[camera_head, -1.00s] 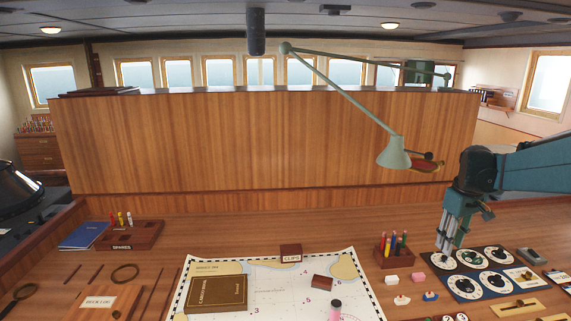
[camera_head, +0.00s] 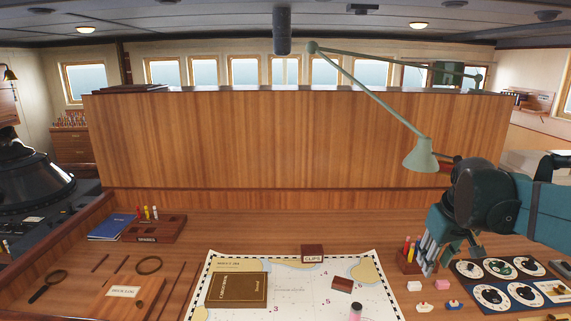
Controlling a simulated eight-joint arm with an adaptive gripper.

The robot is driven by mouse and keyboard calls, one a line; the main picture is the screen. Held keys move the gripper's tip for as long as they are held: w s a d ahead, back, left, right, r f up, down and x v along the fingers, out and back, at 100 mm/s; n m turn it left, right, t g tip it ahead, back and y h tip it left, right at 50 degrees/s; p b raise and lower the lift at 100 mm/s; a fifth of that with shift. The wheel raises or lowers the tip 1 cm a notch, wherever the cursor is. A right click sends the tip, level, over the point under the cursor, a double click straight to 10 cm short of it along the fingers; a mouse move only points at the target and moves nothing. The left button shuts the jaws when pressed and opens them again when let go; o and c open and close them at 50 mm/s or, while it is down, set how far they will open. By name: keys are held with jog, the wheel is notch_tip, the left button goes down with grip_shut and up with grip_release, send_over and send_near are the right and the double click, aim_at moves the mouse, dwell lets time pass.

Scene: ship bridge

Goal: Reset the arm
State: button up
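My gripper (camera_head: 430,272) hangs at the right side of the desk, pointing down, in front of the pen holder (camera_head: 406,262). My teal arm comes in from the right edge. The fingers look close together, but I cannot tell whether they are open or shut. I see no object held between them. The dial panel (camera_head: 460,268) lies just right of the gripper, and part of it is hidden by my arm.
A chart (camera_head: 232,312) with a brown book (camera_head: 237,289) covers the middle of the desk. A green lamp (camera_head: 421,155) hangs left of my arm. A wooden panel (camera_head: 280,140) stands behind.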

jog(key=s+a+f+t, duration=0.1)
jog(key=s+a+f, duration=0.2)
jog(key=s+a, duration=0.6)
jog(key=s+a+f+m+t+y, duration=0.1)
jog(key=s+a+f+t, duration=0.1)
jog(key=s+a, duration=0.7)
jog(key=shift+f+t, duration=0.3)
jog(key=shift+f, duration=0.6)
dwell(0.5)
